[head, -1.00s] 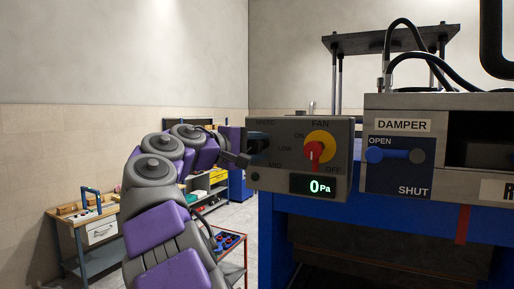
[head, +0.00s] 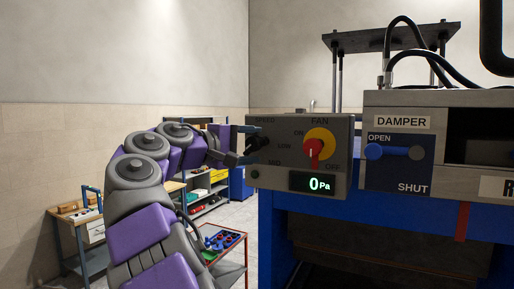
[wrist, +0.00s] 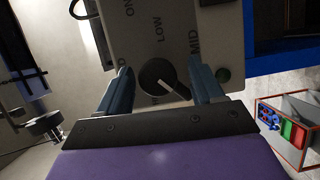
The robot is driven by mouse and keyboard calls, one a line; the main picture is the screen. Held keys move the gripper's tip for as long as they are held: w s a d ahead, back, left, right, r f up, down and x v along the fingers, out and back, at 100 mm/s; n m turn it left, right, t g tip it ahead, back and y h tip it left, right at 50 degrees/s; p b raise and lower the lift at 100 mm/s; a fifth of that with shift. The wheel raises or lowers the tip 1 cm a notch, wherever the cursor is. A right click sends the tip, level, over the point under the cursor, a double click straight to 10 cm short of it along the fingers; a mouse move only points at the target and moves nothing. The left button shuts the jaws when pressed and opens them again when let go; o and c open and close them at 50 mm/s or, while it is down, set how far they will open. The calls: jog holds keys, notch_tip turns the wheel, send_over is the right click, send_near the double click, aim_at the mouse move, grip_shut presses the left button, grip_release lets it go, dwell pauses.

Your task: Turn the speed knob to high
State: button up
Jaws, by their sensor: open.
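The speed knob (wrist: 158,78) is round and black with a white pointer line. In the wrist view it sits between my two fingers, below the LOW and MID marks, and its pointer slants to the lower right. My gripper (wrist: 160,68) is open, with one blue-grey finger on each side of the knob and gaps visible. In the head view my gripper (head: 248,145) is at the left part of the grey control panel (head: 342,128) and largely hides the knob. Whether a finger touches the panel I cannot tell.
The red fan knob on a yellow disc (head: 318,146) is right of the speed marks. Below it a display (head: 319,183) reads 0 Pa. The blue damper lever (head: 394,152) is farther right. A red-framed cart (head: 226,240) and a workbench (head: 70,215) stand left.

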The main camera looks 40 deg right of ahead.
jog(key=a, duration=1.5)
jog(key=shift+r, duration=0.3)
